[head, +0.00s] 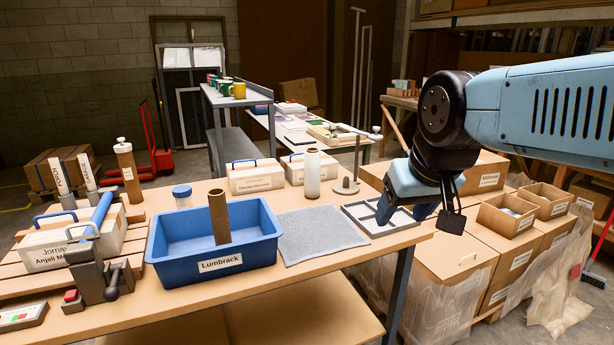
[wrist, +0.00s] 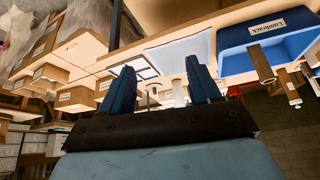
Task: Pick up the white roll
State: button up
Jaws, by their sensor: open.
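The white roll (head: 312,174) stands upright on the table in the head view, behind the grey cloth, with a brown core at its top. In the wrist view a white upright shape that looks like the roll (wrist: 179,93) shows between the fingers, partly hidden. My gripper (head: 403,212) is open and empty, to the right of the roll and apart from it, over the shallow grey frame (head: 358,222). Its two blue fingers also show in the wrist view (wrist: 159,72).
A blue tub (head: 167,250) labelled Lumbrack holds a brown tube (head: 219,216). The grey cloth (head: 322,237) lies flat. A post on a round base (head: 346,186) stands just right of the roll. White labelled boxes (head: 256,178) sit behind and left of it. Cartons (head: 450,262) fill the right.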

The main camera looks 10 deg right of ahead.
aim_at(312, 156)
jog(key=z, duration=0.95)
jog(key=i, duration=0.1)
jog(key=u, duration=2.95)
jog(key=k, duration=0.95)
jog(key=z, duration=1.5)
jog(key=i, duration=1)
jog(key=z, duration=0.05)
